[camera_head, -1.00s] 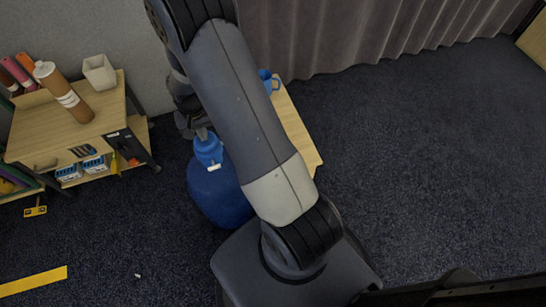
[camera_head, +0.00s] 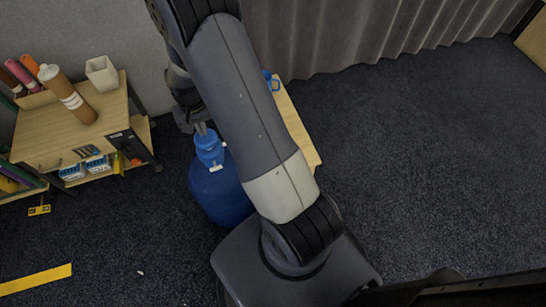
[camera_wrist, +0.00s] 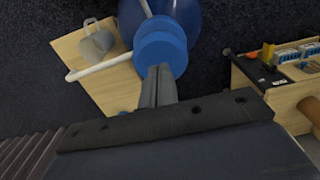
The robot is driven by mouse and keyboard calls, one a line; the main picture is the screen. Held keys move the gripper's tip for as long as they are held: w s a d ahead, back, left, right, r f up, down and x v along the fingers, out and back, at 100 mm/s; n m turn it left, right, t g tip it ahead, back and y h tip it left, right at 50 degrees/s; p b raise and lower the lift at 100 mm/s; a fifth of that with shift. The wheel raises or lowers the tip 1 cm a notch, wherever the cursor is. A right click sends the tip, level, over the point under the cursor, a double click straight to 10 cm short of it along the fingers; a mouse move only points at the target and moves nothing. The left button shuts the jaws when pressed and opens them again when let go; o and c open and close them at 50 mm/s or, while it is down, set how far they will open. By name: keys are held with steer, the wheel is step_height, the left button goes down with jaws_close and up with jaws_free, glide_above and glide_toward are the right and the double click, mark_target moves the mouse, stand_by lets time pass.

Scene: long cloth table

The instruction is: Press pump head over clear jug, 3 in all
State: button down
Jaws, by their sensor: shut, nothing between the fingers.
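A blue pump head (camera_head: 209,150) sits on top of a large blue bottle (camera_head: 226,199) on the floor. The pump head also shows in the wrist view (camera_wrist: 160,48), with a white spout tube (camera_wrist: 98,67) running left from it. The greyish see-through jug (camera_wrist: 97,42) stands on a wooden surface beside the bottle, close to the spout. My gripper (camera_wrist: 158,72) is shut and empty, its fingertips at the pump head's top. In the head view my gripper (camera_head: 203,129) is directly above it. Contact and how far the head is pressed cannot be told.
The wooden table (camera_head: 301,131) is mostly hidden behind my arm in the head view. A blue item (camera_head: 272,82) shows at its back. A wooden cart (camera_head: 60,137) with a brown bottle (camera_head: 68,94) and a white cup (camera_head: 101,72) stands left. The carpet at right is clear.

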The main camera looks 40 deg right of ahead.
steer(key=shift+f, duration=0.1)
stand_by(0.3)
steer(key=shift+f+b, duration=1.7)
steer(key=shift+f, duration=0.4)
steer(key=shift+r+p, duration=1.55)
steer(key=shift+r, duration=0.7)
step_height(320, 180, up, 6)
steer(key=p, duration=0.4)
steer(key=shift+f, duration=0.1)
